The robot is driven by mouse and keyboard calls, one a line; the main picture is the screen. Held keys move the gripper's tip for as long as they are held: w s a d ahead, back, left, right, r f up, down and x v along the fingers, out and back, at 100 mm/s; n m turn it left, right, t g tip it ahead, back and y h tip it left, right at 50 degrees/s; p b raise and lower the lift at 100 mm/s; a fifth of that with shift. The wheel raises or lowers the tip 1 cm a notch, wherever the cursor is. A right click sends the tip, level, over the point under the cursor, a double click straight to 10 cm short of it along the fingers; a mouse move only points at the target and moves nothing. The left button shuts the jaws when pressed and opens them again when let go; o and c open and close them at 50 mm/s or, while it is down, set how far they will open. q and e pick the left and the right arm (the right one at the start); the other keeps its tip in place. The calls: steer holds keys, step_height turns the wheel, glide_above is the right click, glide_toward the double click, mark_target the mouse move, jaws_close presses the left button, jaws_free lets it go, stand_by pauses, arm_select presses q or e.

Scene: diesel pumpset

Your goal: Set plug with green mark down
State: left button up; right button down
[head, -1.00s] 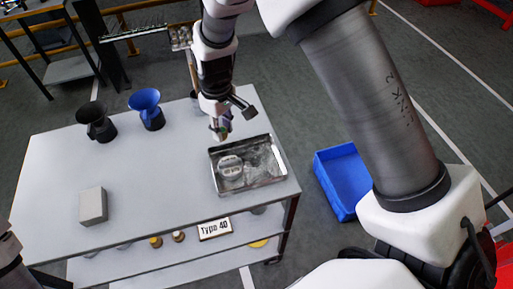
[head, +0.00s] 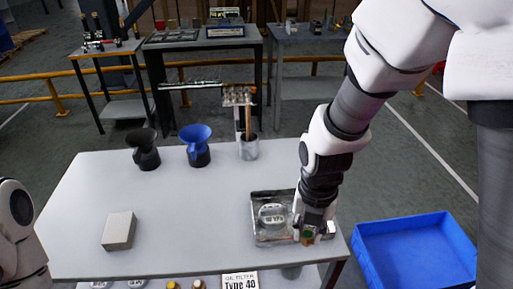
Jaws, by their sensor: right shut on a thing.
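My right gripper (head: 313,234) points down over the right front part of the metal tray (head: 258,240). It is shut on a small plug with a green mark (head: 308,239), mostly hidden between the fingers. I cannot tell whether the plug touches the tray floor. A round silver cap-like part (head: 271,214) lies in the tray, left of the gripper. Only a link of my left arm shows at the left edge; its gripper is out of view.
On the table (head: 185,225) stand a black funnel (head: 145,152), a blue funnel (head: 198,150), a metal cup (head: 249,150) and a grey block (head: 119,230). A blue crate (head: 415,250) is at the right. A "Type 40" sign (head: 240,281) is below the front edge.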

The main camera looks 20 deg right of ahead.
steer(key=w+d, duration=0.2)
steer(key=w, duration=0.1)
steer(key=w+d, duration=0.2)
steer(key=w, duration=0.1)
steer(key=w+d+f, duration=0.1)
steer(key=w+d, duration=0.1)
steer(key=w, duration=0.1)
steer(key=shift+w+d+f, duration=0.1)
steer(key=shift+w+d, duration=0.15)
steer(key=shift+d, duration=0.05)
steer(key=f, duration=0.3)
steer(key=shift+s, duration=0.2)
steer(key=shift+w+f, duration=0.1)
steer(key=shift+f, duration=0.15)
steer(key=shift+a, duration=0.1)
steer(key=c, duration=0.9)
jaws_free()
steer(key=shift+f, duration=0.15)
step_height(320, 180, up, 12)
steer(key=shift+r+p, duration=0.2)
steer(key=shift+p, duration=0.4)
